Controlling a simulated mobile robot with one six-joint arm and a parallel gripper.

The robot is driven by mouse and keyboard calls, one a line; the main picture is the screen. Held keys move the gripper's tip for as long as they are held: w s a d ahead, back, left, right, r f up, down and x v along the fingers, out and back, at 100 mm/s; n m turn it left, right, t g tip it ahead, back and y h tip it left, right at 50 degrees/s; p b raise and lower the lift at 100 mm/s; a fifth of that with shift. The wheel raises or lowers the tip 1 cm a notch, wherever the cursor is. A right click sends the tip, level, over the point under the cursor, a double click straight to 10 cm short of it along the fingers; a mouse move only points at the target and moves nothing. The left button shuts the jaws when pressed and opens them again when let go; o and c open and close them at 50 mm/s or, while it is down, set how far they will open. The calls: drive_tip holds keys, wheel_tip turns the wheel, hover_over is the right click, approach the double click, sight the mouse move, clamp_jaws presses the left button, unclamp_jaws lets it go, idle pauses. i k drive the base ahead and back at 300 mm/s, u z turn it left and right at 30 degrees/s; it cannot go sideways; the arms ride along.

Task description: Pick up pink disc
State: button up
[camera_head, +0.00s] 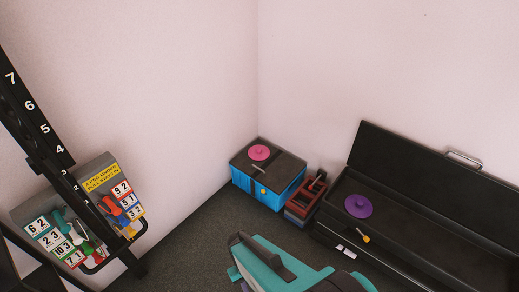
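The pink disc (259,153) lies flat on the dark lid of a blue box (285,191) near the room's corner. It has a small raised knob at its centre, and nothing covers it. A teal and dark grey shape (290,262) rises from the bottom edge, in front of the boxes and apart from the disc in the picture.
A purple disc (358,206) lies in a long black open case (420,232) at right. A small red tote (303,205) stands between case and blue box. A black stand with number plates (100,205) is at left. Grey floor (195,250) is clear between.

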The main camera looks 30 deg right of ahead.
sight(257, 152)
drive_tip(key=u, duration=0.55)
drive_tip(key=i, duration=0.9)
drive_tip(key=u, duration=0.65)
